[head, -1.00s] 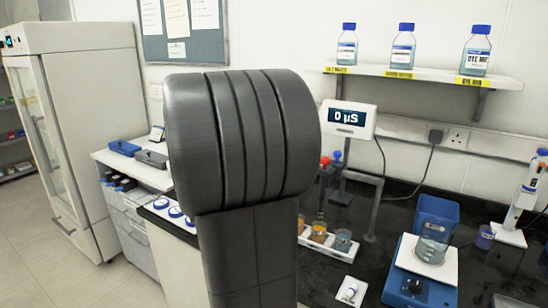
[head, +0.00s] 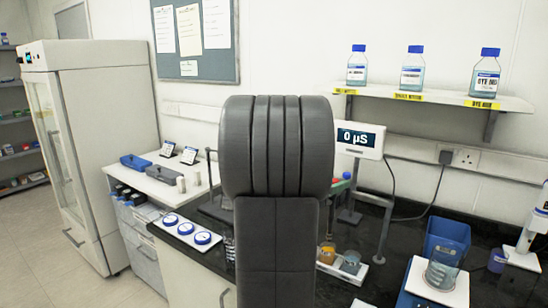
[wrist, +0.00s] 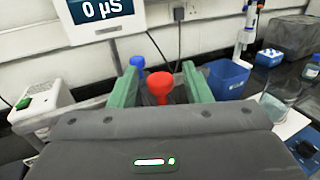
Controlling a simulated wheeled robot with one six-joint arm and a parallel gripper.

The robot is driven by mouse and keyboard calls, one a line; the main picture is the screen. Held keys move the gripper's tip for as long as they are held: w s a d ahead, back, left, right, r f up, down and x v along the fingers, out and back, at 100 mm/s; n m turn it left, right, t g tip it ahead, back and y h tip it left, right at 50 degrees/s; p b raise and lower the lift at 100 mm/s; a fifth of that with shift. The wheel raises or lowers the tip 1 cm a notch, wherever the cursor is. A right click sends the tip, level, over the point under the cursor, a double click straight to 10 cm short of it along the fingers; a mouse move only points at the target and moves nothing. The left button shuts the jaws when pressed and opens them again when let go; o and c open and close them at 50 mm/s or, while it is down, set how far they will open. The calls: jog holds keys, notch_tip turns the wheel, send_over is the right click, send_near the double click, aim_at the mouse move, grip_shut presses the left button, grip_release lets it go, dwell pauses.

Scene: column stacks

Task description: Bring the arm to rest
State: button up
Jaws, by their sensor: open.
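My gripper (wrist: 161,75) shows in the wrist view, with two green fingers spread apart. A red-topped piece (wrist: 160,84) shows between the fingers, and a blue-topped piece (wrist: 138,62) stands behind it. I cannot tell whether the red-topped piece touches a finger. In the head view my dark arm fills the middle and hides most of the gripper and part of the bench behind it.
A meter reading 0 µS (head: 358,139) stands behind the bench, right of my arm. A blue container (head: 446,240) and a beaker (head: 441,273) are farther right. A wall shelf (head: 440,98) holds three bottles. Three blue-topped items (head: 186,229) lie left of my arm.

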jog(key=shift+w+d, duration=0.2)
jog(key=shift+d, duration=0.15)
